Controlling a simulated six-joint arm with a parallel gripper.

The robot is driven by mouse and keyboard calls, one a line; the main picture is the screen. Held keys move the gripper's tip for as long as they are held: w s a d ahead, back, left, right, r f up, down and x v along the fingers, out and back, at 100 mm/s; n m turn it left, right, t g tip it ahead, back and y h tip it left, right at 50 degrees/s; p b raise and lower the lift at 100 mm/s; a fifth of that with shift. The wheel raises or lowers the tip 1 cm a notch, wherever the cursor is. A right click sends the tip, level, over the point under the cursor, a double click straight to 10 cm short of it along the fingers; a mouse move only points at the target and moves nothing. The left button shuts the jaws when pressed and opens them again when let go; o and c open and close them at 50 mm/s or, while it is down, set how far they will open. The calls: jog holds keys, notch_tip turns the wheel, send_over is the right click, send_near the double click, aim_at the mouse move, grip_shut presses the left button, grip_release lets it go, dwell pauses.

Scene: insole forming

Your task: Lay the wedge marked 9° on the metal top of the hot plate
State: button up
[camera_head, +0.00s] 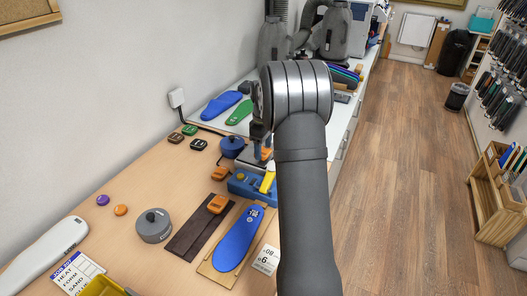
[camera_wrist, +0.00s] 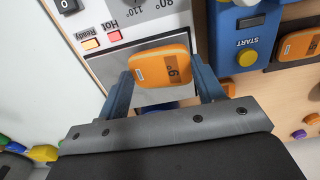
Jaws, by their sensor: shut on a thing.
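The orange wedge (camera_wrist: 160,66), marked 9°, is between the two fingers of my gripper (camera_wrist: 163,78) in the wrist view, and the gripper is shut on it. The label faces the camera. The metal top of the hot plate (camera_wrist: 118,58) shows behind and around the wedge. I cannot tell whether the wedge touches the metal. The hot plate's white panel has Ready and Hot lamps and a dial. In the head view my gripper (camera_head: 262,145) is over the bench with a little orange (camera_head: 267,153) showing beside it. My arm hides most of the hot plate there.
A blue device with a yellow START button (camera_wrist: 248,55) stands right beside the hot plate. Another orange wedge (camera_wrist: 300,44) lies beyond it.

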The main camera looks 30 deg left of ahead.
aim_at(263, 151)
jog(key=shift+f, duration=0.9)
jog(key=o, duration=0.9)
jog(key=shift+f, duration=0.15)
notch_tip(263, 151, up, 12)
jog(key=shift+r, duration=0.15)
jog(key=shift+f, duration=4.35)
